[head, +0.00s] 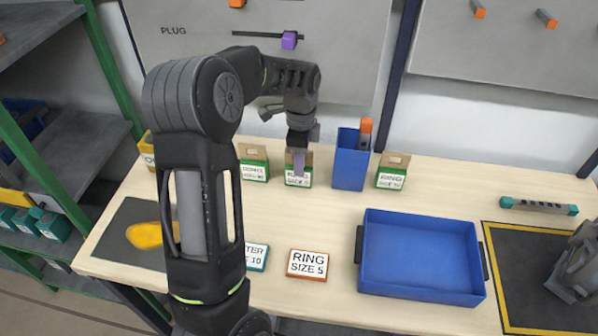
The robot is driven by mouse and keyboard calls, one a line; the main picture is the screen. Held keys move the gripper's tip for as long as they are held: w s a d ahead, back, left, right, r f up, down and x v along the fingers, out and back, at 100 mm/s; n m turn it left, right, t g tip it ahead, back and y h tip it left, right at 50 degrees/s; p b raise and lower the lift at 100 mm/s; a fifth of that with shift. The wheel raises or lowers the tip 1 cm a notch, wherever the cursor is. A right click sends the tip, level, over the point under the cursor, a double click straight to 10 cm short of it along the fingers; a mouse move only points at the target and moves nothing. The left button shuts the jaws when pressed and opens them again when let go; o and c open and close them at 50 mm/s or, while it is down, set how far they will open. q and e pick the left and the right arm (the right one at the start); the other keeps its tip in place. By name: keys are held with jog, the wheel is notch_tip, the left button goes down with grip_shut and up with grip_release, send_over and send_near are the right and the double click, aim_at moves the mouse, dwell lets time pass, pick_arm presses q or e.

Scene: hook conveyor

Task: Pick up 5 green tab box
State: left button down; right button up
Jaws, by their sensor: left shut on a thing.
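Three small green boxes with brown tabs on top and white labels stand in a row at the back of the table: a left one (254,172), a middle one (298,181) and a right one (393,181). The small label print is too blurred to read surely. My left gripper (299,163) reaches down from above onto the middle green box and is shut on its tab. The fingers hide much of that tab. The box appears to be at table level; I cannot tell if it is lifted.
A tall blue bin (350,168) stands just right of the middle box. A blue tray (420,285) lies at the front right. A "RING SIZE 5" card (307,264) lies in front. The middle tabletop is clear.

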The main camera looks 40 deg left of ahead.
pick_arm(q)
jog(key=shift+r, duration=0.15)
notch_tip(320, 180, up, 10)
jog(key=shift+f+b, duration=0.15)
jog(key=shift+b, duration=0.65)
dwell(0.4)
